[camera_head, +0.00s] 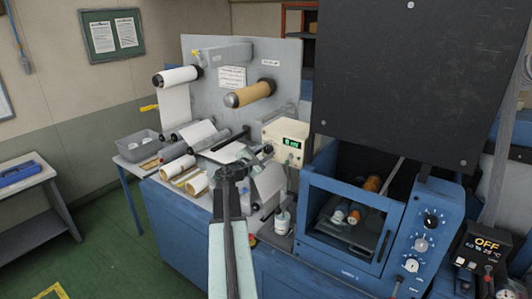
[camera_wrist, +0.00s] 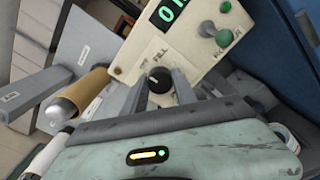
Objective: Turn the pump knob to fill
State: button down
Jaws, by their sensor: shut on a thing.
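The pump knob (camera_wrist: 158,80) is a small round black knob with a pale mark on the face of a cream control box (camera_wrist: 125,55). The box stands on the machine and also shows in the head view (camera_head: 287,131), with a lit green display. The word FILL is printed beside the knob in the wrist view. My gripper (camera_wrist: 161,88) has a finger on each side of the knob and is shut on it. In the head view my gripper (camera_head: 262,156) reaches the box's left side, and the knob is mostly hidden there.
A green button (camera_wrist: 222,37) and a toggle sit beside the display. A tan roll (camera_head: 250,94) sticks out from the grey panel above left. A blue cabinet (camera_head: 330,240) with an open black lid (camera_head: 395,80) stands to the right. A white bottle (camera_head: 282,222) stands below the box.

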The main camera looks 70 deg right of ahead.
jog(key=shift+m, duration=0.3)
jog(key=m, duration=0.3)
jog(key=shift+m, duration=2.6)
jog(key=c, duration=1)
grip_release()
jog(key=v, duration=0.7)
jog(key=shift+a, duration=0.4)
